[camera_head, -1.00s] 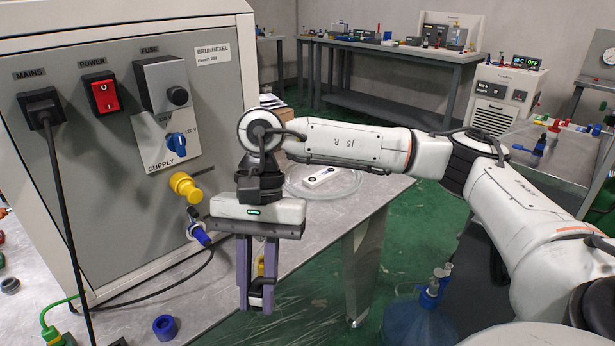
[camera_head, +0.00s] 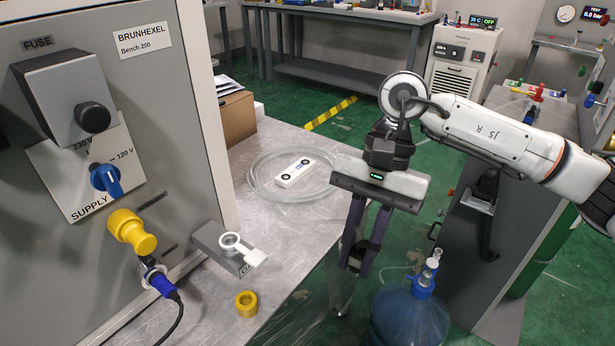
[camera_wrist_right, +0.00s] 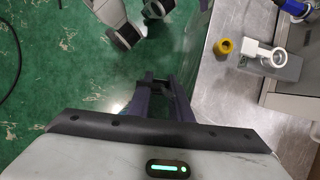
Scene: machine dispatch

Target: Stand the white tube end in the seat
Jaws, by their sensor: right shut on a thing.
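My right gripper (camera_head: 362,257) points down beyond the bench's right edge, over the floor. Its fingers also show in the wrist view (camera_wrist_right: 157,92). They are close together on something dark and small; I cannot make out what it is, and no white tube end shows clearly between them. A grey block (camera_head: 212,243) with a white ring and tab (camera_head: 231,240) stands on the bench, left of the gripper and apart from it. The ring looks like a seat, but I cannot be sure. It also shows in the wrist view (camera_wrist_right: 251,45). My left gripper is out of view.
A yellow ring (camera_head: 247,304) lies near the bench's front edge. A clear tube coil (camera_head: 258,187) surrounds a white bar (camera_head: 295,172). The grey Brunhexel cabinet (camera_head: 165,100) stands at left. A blue jug (camera_head: 408,315) stands on the floor right of the bench.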

